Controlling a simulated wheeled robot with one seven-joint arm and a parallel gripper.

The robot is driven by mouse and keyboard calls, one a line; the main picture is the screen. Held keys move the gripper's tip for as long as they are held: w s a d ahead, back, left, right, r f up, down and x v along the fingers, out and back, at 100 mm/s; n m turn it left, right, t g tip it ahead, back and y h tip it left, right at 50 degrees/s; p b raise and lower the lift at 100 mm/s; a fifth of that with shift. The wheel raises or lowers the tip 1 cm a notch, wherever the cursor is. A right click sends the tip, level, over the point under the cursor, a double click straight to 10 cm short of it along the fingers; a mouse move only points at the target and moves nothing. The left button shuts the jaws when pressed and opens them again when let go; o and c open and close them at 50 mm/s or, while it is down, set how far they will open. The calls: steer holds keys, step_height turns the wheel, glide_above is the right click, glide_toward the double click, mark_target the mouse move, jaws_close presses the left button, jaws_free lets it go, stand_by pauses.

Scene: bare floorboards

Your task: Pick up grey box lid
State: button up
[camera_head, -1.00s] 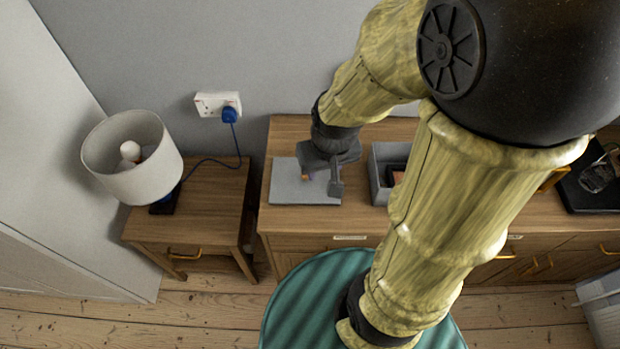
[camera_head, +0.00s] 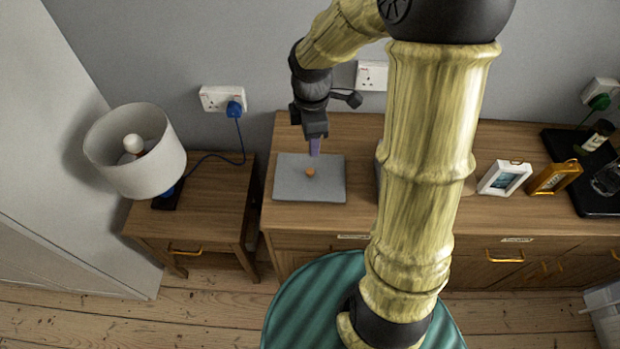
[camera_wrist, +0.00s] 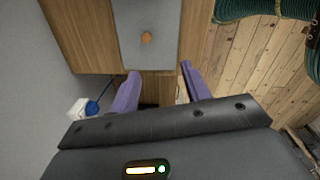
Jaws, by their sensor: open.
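The grey box lid (camera_head: 293,187) lies flat on the left end of the wooden sideboard, with a small round orange-brown knob (camera_head: 310,172) on it. The lid also shows at the top of the wrist view (camera_wrist: 133,20), with its knob ahead of the fingers. My gripper (camera_head: 315,150) is above the lid's back edge, near the wall, apart from the knob. Its two purple fingers (camera_wrist: 160,75) are spread with nothing between them. The grey box is mostly hidden behind my arm.
A bedside table (camera_head: 215,205) with a white lamp (camera_head: 135,152) stands left of the sideboard (camera_head: 262,215). A white frame (camera_head: 505,178), a gold frame (camera_head: 554,177) and a black tray (camera_head: 598,200) are on the right. A wall socket (camera_head: 372,75) is behind.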

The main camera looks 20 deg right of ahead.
steer(key=w+n, duration=0.1)
steer(key=n, duration=0.1)
steer(key=w+n, duration=0.1)
steer(key=n, duration=0.1)
steer(key=w+n, duration=0.1)
steer(key=n, duration=0.1)
steer(key=shift+w+d+f+g+b, duration=0.15)
steer(key=shift+w+f+g+b, duration=0.15)
steer(key=shift+w+f+b, duration=0.1)
glide_above(310, 170)
steer(key=f, duration=1.2)
steer(key=shift+s+a+b, duration=0.3)
steer(key=shift+f, duration=0.1)
steer(key=shift+f, duration=0.1)
steer(key=f, duration=0.5)
steer(key=shift+w+d, duration=0.25)
